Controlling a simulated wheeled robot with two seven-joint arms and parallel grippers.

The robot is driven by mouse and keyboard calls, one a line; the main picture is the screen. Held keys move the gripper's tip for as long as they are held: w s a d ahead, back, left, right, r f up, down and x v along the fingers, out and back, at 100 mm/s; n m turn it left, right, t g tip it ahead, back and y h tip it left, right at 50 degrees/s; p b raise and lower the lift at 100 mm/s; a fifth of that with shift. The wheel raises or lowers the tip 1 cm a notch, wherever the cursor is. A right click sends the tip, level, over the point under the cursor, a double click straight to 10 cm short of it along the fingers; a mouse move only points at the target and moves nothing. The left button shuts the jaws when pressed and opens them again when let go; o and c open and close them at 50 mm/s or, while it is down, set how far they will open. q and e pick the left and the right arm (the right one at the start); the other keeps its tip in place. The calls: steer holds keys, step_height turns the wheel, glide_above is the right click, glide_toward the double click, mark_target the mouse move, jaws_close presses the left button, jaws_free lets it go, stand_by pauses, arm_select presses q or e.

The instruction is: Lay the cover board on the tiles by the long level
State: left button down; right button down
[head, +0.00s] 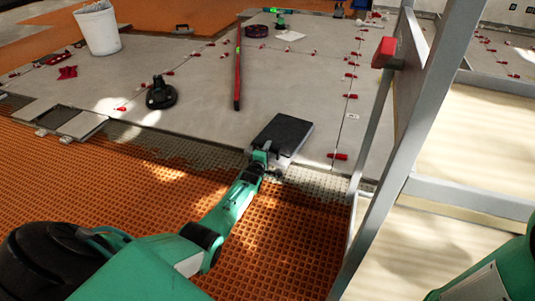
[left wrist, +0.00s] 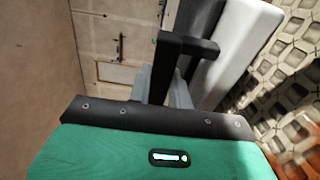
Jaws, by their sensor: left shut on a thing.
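The cover board (head: 283,131) looks like a slab with a dark top and a pale layer below it. My left gripper (head: 263,153) is shut on its near edge, by the front edge of the tiles. I cannot tell whether the board touches the tiles. In the left wrist view the dark and white slab (left wrist: 242,45) lies beside the black finger of my left gripper (left wrist: 180,62). The long level (head: 238,70), a thin red bar, lies on the grey tiles (head: 205,85), beyond the board and to its left. My right gripper is out of view.
A grey metal frame (head: 398,130) with a red block stands close on the right. A white bucket (head: 98,30), a black suction cup (head: 160,93) and several red clips sit on the tiles. Orange matting (head: 100,190) covers the near floor. Tiles right of the level are fairly clear.

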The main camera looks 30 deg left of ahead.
arm_select(q)
steer(key=c, duration=1.7)
jaws_free()
steer(key=shift+f, duration=0.1)
steer(key=o, duration=0.4)
